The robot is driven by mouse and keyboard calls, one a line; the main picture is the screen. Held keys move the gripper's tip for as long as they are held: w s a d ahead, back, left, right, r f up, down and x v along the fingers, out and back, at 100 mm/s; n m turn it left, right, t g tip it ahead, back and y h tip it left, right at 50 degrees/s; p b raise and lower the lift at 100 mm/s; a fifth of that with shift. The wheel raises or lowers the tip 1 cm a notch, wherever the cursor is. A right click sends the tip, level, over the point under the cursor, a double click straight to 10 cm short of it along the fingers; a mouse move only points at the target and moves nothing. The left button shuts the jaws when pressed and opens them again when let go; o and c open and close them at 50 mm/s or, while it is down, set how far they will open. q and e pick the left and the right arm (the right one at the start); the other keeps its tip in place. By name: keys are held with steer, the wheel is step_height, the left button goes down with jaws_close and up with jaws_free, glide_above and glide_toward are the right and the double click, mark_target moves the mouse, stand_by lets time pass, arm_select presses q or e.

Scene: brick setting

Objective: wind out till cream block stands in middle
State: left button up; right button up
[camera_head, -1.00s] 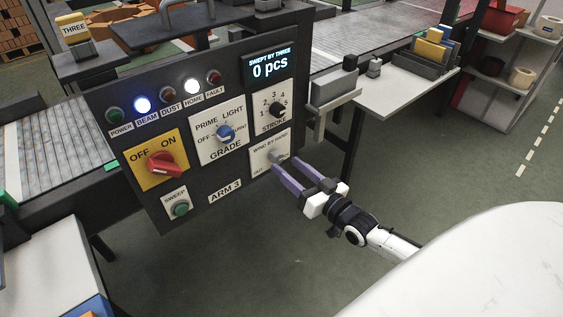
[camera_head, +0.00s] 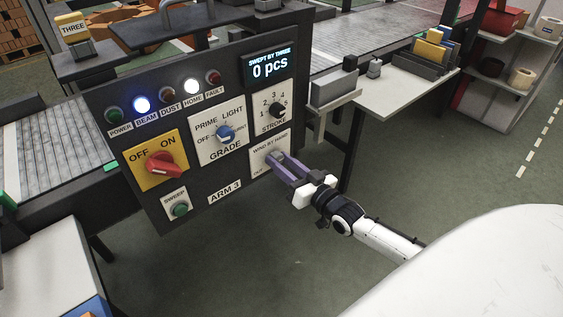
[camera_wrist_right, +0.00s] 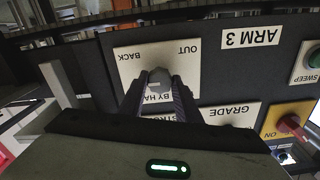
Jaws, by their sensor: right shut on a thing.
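The WIND BY HAND plate (camera_head: 259,157) is at the lower right of the dark ARM 3 panel (camera_head: 226,212), marked OUT and BACK. Its grey knob (camera_wrist_right: 158,77) shows between the fingertips in the right wrist view. My right gripper (camera_head: 276,161) reaches in from the right, with its purple fingers shut on the knob. The fingers hide most of the knob in the head view. I cannot make out a cream block in either view. My left gripper is not in view.
Near the gripper on the panel are the STROKE dial (camera_head: 277,111), GRADE knob (camera_head: 225,134), red OFF/ON switch (camera_head: 160,164) and green SWEEP button (camera_head: 180,210). The display (camera_head: 270,65) reads 0 pcs. A white side table (camera_head: 385,95) stands to the right. Floor below is clear.

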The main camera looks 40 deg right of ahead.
steer(key=n+p, duration=0.1)
steer(key=n, duration=0.1)
steer(key=shift+n, duration=0.4)
steer(key=n+p, duration=0.1)
steer(key=n, duration=0.7)
steer(key=shift+f+n, duration=0.1)
steer(key=shift+n, duration=1.8)
steer(key=o, duration=1.1)
steer(key=shift+c, duration=0.2)
